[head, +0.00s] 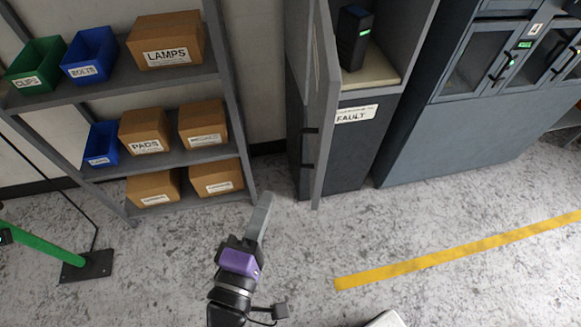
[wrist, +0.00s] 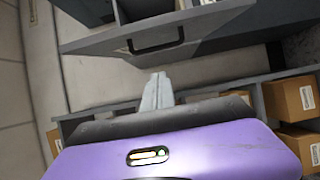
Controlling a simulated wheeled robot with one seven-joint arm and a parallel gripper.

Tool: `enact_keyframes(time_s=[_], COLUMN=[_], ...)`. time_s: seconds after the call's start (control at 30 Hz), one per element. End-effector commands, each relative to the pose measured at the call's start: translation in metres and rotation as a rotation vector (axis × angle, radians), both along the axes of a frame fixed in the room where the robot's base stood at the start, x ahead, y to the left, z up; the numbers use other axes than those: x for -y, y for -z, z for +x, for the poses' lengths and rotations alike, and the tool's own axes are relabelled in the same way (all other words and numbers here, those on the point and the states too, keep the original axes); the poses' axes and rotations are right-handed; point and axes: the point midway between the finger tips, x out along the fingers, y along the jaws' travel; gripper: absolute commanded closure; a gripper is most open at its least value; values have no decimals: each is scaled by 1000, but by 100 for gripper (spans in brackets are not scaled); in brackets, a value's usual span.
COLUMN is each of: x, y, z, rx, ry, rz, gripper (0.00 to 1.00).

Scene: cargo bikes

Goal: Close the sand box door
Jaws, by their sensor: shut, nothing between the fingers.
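A tall grey door (head: 322,120) stands swung open from a grey cabinet with a compartment, its outer face turned left and seen nearly edge-on. A dark bar handle (head: 309,148) is on that outer face. No sand label is readable. In the wrist view the door (wrist: 215,30) crosses above the fingers, with its dark handle (wrist: 156,38) in view. My gripper (head: 266,198) is shut and empty, left of the door and apart from its lower edge in the head view. The shut fingers also show in the wrist view (wrist: 158,90).
A shelf rack (head: 232,85) with brown boxes and green and blue bins stands left of my gripper. Blue-grey lockers (head: 460,135) stand right.

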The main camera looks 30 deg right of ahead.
Motion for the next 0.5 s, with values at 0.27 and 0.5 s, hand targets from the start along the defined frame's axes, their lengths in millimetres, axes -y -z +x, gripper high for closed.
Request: enact_keyframes(time_s=[0.27,0.5], x=[29,63], y=[-1,-1], z=[25,59], rx=[-2,-2], ry=[7,6], rz=[-2,-1], gripper=[100,100])
